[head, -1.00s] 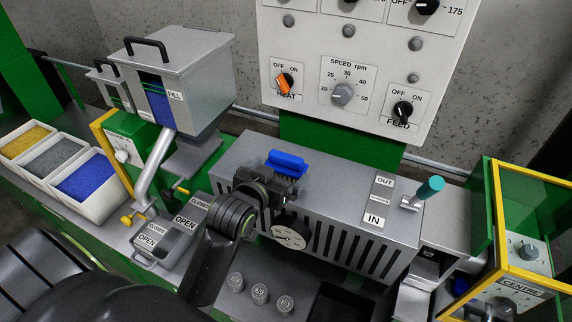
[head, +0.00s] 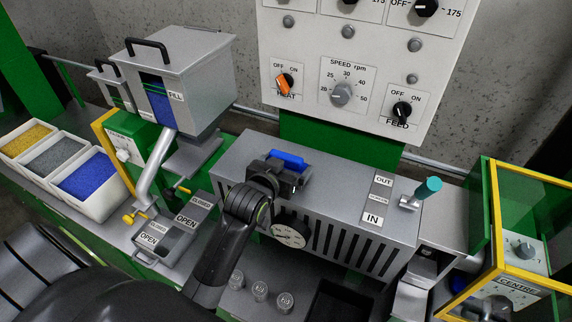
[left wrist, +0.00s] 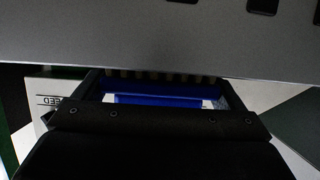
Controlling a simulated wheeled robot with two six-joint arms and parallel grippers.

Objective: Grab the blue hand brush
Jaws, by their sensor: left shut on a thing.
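The blue hand brush (head: 288,158) is at the top of the long grey slotted housing, near its left half. Its blue back shows just beyond my left gripper (head: 283,176). My left gripper is shut on the brush and hides its lower part. I cannot tell whether the brush touches the housing. My right gripper is not in view.
The grey housing (head: 235,160) has a teal-handled lever (head: 428,188) at its right. The control panel (head: 330,122) rises behind. A hopper (head: 205,70) and bins of pellets (head: 85,180) stand left. A yellow-framed guard (head: 497,215) stands right.

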